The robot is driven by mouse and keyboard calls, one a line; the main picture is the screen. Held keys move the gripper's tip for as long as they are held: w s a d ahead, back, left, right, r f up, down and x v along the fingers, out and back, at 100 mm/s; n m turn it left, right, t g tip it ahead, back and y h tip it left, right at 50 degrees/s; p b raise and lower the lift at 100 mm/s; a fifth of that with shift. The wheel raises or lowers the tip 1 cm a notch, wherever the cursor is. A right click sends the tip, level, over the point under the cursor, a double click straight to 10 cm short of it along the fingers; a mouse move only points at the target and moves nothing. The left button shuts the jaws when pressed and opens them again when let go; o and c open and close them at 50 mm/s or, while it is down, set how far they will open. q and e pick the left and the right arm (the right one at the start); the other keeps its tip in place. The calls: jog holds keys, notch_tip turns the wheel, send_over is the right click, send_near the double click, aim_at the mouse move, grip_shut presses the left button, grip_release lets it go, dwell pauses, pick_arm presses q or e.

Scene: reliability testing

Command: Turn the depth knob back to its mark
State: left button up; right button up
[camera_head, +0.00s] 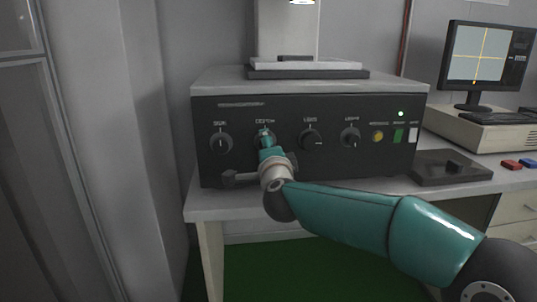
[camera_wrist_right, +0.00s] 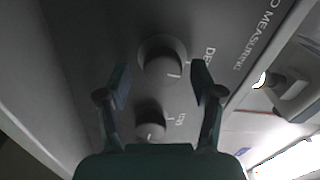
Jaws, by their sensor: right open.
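The depth knob (camera_head: 264,131) is the second dial from the left on the black control panel, mostly hidden behind my right gripper (camera_head: 266,146) in the head view. In the right wrist view the depth knob (camera_wrist_right: 162,58) is a round dark dial beside lettering that starts "DE". A white line on its face points a little away from the pale tick on the panel. My right gripper (camera_wrist_right: 160,78) is open, its two fingers on either side of the knob, with gaps visible. Whether a finger touches it I cannot tell. My left gripper is not in view.
Another knob (camera_wrist_right: 150,128) lies close by in the wrist view. More dials (camera_head: 311,140) and lit buttons (camera_head: 398,135) line the panel (camera_head: 300,170) to the right. A dark box (camera_head: 450,167) and a monitor (camera_head: 480,55) stand at right. A wall is close on the left.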

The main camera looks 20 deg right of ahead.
jog(key=v, duration=1.2)
